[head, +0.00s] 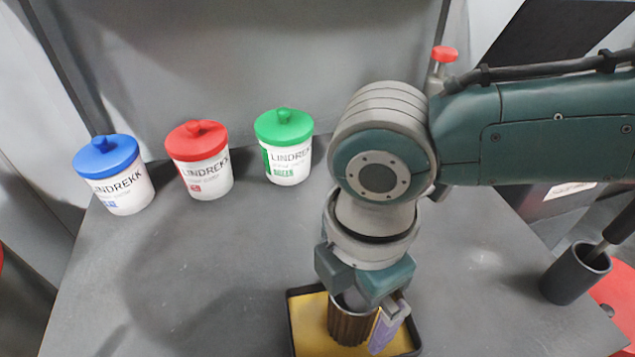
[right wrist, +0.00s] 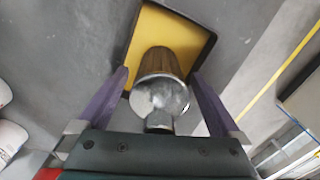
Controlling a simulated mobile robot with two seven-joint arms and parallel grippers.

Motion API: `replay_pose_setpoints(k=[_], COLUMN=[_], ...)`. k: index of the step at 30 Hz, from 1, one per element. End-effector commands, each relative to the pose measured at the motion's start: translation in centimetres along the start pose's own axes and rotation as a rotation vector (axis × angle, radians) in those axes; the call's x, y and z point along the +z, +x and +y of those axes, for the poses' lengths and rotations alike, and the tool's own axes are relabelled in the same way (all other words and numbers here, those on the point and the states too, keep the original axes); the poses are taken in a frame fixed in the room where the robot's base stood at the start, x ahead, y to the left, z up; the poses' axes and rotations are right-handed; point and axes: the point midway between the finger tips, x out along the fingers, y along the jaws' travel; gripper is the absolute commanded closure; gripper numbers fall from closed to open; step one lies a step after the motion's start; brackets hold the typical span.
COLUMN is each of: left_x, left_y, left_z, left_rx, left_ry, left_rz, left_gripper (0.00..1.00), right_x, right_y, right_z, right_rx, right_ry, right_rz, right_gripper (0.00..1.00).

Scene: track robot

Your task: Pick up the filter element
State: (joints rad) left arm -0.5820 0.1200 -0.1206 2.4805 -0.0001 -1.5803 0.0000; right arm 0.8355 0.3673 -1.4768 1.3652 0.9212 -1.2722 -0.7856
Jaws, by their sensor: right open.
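The filter element (head: 350,322) is a brown pleated cylinder with a shiny metal cap. It stands in a black-rimmed tray with a yellow bottom (head: 304,322) at the front of the table. It also shows in the right wrist view (right wrist: 163,80), between the two purple fingers. My right gripper (head: 372,325) is open, with its fingers pointing down on either side of the filter element. In the right wrist view a gap shows between each finger and the cap. The far finger is hidden in the head view. My left gripper is not in view.
Three white jars with blue (head: 115,175), red (head: 201,162) and green (head: 285,147) lids stand at the back left. A dark cup (head: 575,275) holding a black-handled thing stands at the right edge. The left middle of the grey table (head: 190,275) is clear.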

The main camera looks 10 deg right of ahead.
Motion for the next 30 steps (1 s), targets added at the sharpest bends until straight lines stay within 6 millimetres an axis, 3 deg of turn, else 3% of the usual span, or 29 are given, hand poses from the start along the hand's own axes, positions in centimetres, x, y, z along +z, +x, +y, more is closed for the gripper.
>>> replay_pose_setpoints(k=[2,5,27,30], left_x=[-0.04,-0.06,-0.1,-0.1], left_y=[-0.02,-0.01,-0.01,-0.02], left_z=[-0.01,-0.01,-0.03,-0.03], left_rx=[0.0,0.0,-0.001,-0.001], left_ry=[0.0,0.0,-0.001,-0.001], left_rz=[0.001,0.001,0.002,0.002], left_gripper=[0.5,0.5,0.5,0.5], right_x=[-0.01,0.0,0.02,0.01], right_y=[-0.03,-0.05,-0.08,-0.1], right_z=[0.0,0.0,0.01,0.02], right_rx=[0.0,0.0,0.0,0.0], right_ry=[0.0,0.0,0.001,0.0], right_rz=[0.0,0.0,0.0,0.0], right_gripper=[0.0,0.09,0.92,0.94])
